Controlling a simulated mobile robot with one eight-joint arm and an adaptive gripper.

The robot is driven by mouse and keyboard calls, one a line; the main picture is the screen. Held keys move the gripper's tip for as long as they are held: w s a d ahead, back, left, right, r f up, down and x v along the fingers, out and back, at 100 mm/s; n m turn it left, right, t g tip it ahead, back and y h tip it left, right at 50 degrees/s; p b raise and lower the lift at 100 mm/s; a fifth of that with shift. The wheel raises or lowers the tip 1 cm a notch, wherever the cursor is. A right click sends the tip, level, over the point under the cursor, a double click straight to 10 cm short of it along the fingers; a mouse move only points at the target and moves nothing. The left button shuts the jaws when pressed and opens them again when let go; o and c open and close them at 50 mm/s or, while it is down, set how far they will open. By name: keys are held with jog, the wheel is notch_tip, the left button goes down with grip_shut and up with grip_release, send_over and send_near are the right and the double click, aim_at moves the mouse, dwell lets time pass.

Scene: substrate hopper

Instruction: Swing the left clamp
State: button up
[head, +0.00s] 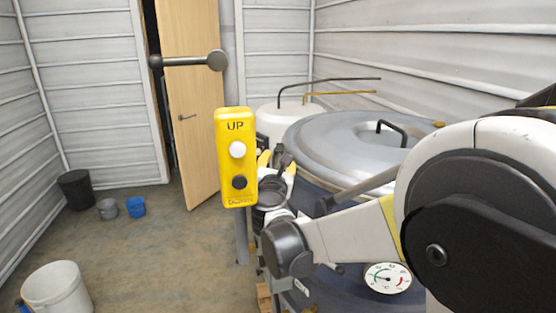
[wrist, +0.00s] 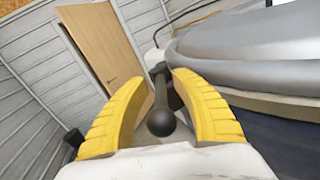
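The left clamp shows in the wrist view as a dark handle (wrist: 161,121) with a round knob at its near end and a rod running away toward the vat's side. In the head view only a small dark part of it (head: 286,158) shows at the vat's left edge. My gripper (head: 276,163) is there, with its yellow fingers pointing away from me. In the wrist view my gripper (wrist: 160,88) has its fingers spread on either side of the handle. Gaps seem to show between fingers and handle; contact is unclear. My arm hides much of the vat's near side.
The large vat has a grey lid (head: 345,133) with a black handle. A yellow UP/DOWN button box (head: 238,190) stands in front, left of my gripper. A horizontal bar with round ends (head: 190,61) is above it. A gauge (head: 387,278) is low right. Buckets (head: 58,290) stand left.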

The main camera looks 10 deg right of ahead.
jog(key=shift+s, duration=0.15)
jog(key=v, duration=1.1)
jog(key=shift+s, duration=0.4)
jog(key=shift+a, duration=0.1)
